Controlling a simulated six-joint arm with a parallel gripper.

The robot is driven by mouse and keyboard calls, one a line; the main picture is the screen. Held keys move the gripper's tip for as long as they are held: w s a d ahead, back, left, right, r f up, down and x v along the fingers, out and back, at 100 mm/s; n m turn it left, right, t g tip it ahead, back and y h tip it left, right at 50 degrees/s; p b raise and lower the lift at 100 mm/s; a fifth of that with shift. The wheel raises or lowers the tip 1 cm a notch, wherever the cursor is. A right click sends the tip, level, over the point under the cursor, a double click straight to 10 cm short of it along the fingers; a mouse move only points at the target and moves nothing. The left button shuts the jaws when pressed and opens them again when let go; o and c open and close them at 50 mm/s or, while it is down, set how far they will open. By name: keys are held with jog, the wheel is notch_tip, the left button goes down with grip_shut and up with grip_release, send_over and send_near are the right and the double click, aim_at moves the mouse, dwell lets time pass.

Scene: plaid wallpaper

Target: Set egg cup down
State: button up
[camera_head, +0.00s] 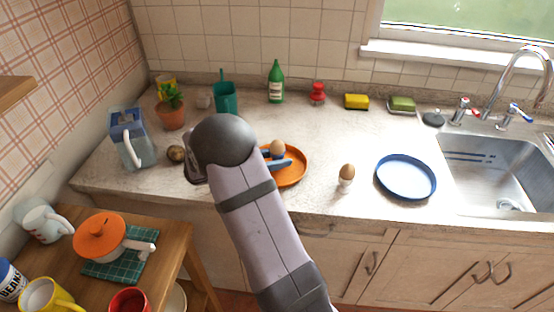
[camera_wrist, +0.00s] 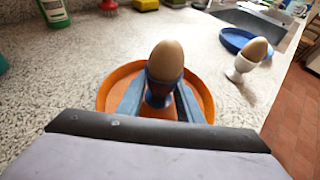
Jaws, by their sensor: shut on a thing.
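A blue egg cup (camera_wrist: 158,94) holding a brown egg (camera_wrist: 166,60) stands upright between the fingers of my gripper (camera_wrist: 160,108) in the wrist view. My gripper is shut on the egg cup. Both are over the orange plate (camera_wrist: 204,94); I cannot tell whether the cup's base touches it. In the head view the egg (camera_head: 277,147) shows above my gripper (camera_head: 280,162), over the orange plate (camera_head: 297,176), and my arm hides the plate's left part. The cup itself is mostly hidden there.
A white egg cup with an egg (camera_head: 346,174) stands to the right, also in the wrist view (camera_wrist: 242,66). Beyond it are a blue tray (camera_head: 406,177) and the sink (camera_head: 500,172). A green bottle (camera_head: 276,82), red timer-like object (camera_head: 317,93) and yellow sponge (camera_head: 356,101) line the back.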

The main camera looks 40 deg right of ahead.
jog(key=shift+f, duration=0.4)
jog(key=shift+f, duration=0.2)
jog(key=o, duration=1.1)
jog(key=shift+r, duration=0.2)
jog(key=b+v, duration=0.2)
jog(key=v, duration=1)
jog(key=shift+a, duration=0.1)
